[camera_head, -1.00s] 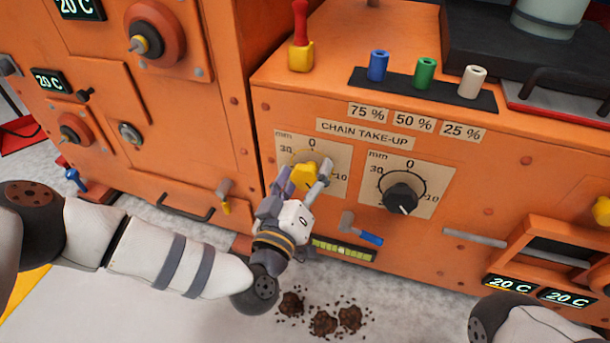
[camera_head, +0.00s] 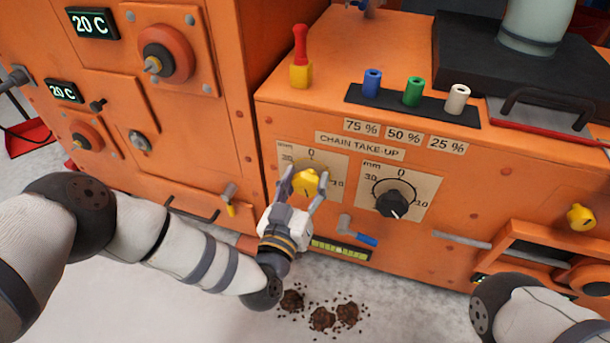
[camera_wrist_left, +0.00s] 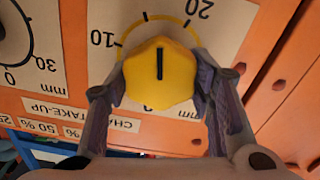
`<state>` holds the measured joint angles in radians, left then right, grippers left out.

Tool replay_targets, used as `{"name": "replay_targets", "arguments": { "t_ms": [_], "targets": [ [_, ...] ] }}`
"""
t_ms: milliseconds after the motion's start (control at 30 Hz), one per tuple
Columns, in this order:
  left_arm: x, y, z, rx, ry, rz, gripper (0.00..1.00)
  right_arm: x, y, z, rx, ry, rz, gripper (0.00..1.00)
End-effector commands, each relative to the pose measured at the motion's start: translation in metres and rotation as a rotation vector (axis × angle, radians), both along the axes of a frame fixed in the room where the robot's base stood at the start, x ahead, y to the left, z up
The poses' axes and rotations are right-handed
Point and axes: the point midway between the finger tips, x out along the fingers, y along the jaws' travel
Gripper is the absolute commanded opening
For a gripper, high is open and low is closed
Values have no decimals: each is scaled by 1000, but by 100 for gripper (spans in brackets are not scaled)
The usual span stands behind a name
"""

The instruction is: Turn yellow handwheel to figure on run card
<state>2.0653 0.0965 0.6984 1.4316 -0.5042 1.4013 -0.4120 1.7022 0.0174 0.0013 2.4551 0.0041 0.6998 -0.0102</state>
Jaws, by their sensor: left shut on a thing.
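The yellow handwheel (camera_head: 306,182) sits on the left dial plate (camera_head: 331,165) of the orange cabinet, under the CHAIN TAKE-UP label. My left gripper (camera_head: 306,184) is shut on it, one finger on each side. In the left wrist view the handwheel (camera_wrist_left: 160,75) shows a short black line standing upright in the picture. That view is turned over: 10 is at the left, 20 at the upper right, and a partly covered 0 below. I cannot tell which end of the line is the pointer. I see no run card. My right gripper is out of view.
A black knob (camera_head: 394,202) on a similar dial is just to the right. A blue-tipped lever (camera_head: 357,233) is below the dials. Blue, green and white cylinders (camera_head: 412,92) stand on top of the cabinet. Dark clumps (camera_head: 322,318) lie on the floor.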

Motion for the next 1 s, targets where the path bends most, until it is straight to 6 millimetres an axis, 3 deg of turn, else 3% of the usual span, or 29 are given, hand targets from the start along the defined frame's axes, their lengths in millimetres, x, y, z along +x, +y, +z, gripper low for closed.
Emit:
{"name": "replay_targets", "arguments": {
  "t_ms": [500,1000],
  "targets": [
    [-1,-4,2,401,-131,-4,21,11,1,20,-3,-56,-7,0],
    [-2,-3,-2,554,-177,-2,21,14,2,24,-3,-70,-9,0]
  ]
}}
